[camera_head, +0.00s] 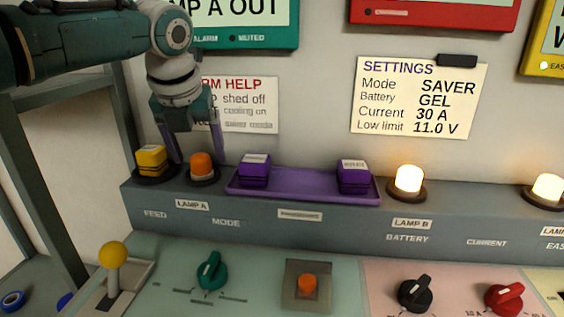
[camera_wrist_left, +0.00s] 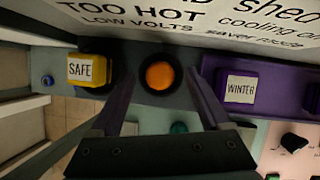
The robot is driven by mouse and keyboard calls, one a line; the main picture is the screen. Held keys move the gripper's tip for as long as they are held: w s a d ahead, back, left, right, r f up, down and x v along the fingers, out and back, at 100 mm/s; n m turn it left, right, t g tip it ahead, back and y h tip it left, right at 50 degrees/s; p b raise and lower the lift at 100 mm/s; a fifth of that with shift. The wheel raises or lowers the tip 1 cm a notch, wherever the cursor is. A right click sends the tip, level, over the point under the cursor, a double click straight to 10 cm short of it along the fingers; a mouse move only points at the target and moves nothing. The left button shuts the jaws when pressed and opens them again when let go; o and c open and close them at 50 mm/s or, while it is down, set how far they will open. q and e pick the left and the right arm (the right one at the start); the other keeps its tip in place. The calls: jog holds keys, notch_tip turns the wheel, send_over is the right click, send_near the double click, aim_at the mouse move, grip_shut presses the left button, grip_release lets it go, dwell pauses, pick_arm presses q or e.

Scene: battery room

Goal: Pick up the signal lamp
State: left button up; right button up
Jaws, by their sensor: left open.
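An unlit orange signal lamp (camera_head: 201,165) stands upright in a dark round base on the grey ledge, above the label LAMP A. My left gripper (camera_head: 197,155) is open and points down at it, with one finger to each side in the picture. In the left wrist view the orange lamp (camera_wrist_left: 160,75) shows between the fingertips of the left gripper (camera_wrist_left: 162,82), which holds nothing. Whether the fingers touch the lamp cannot be told. My right gripper is not in view.
A yellow block (camera_head: 151,160) marked SAFE (camera_wrist_left: 80,69) stands close left of the lamp. A purple tray (camera_head: 300,190) with two purple blocks lies close right. Lit lamps (camera_head: 408,180) stand farther right. A wall with signs rises behind; knobs and a lever (camera_head: 115,270) sit in front.

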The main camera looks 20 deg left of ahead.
pick_arm(q)
jog(key=shift+w+f, duration=0.15)
jog(key=shift+f, duration=0.15)
grip_shut()
dwell(0.5)
